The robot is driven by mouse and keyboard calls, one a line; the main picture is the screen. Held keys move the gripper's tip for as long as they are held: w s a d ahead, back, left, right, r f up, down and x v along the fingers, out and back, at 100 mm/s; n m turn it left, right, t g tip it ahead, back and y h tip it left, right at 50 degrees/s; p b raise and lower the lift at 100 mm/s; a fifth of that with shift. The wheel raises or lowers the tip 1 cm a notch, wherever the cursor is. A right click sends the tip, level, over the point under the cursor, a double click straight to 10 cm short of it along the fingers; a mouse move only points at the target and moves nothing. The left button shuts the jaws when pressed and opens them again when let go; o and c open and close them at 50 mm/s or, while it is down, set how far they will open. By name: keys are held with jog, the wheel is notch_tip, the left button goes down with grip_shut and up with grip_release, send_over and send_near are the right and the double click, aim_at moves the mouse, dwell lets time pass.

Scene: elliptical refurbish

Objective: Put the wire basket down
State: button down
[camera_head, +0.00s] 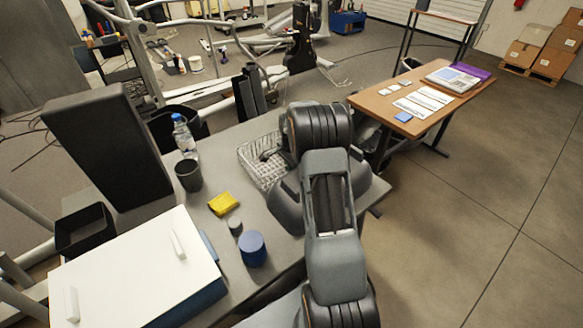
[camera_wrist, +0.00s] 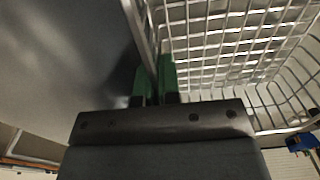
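The wire basket (camera_head: 254,166) is a pale metal mesh basket at the far end of the grey table (camera_head: 222,158) in the head view. My arm covers its right side. In the wrist view the basket (camera_wrist: 225,40) fills the upper right, with its near wall running between my green fingertips. My gripper (camera_wrist: 154,76) is closed on that wall, one finger on each side. The gripper itself is hidden behind my arm in the head view. I cannot tell whether the basket's bottom touches the tabletop.
On the grey table stand a water bottle (camera_head: 184,137), dark cup (camera_head: 188,176), yellow sponge (camera_head: 223,203), small grey item (camera_head: 235,226), blue jar (camera_head: 253,249) and white-topped box (camera_head: 140,272). A wooden table (camera_head: 380,101) with papers stands at right.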

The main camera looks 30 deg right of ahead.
jog(key=shift+f, duration=0.3)
jog(key=shift+f, duration=0.15)
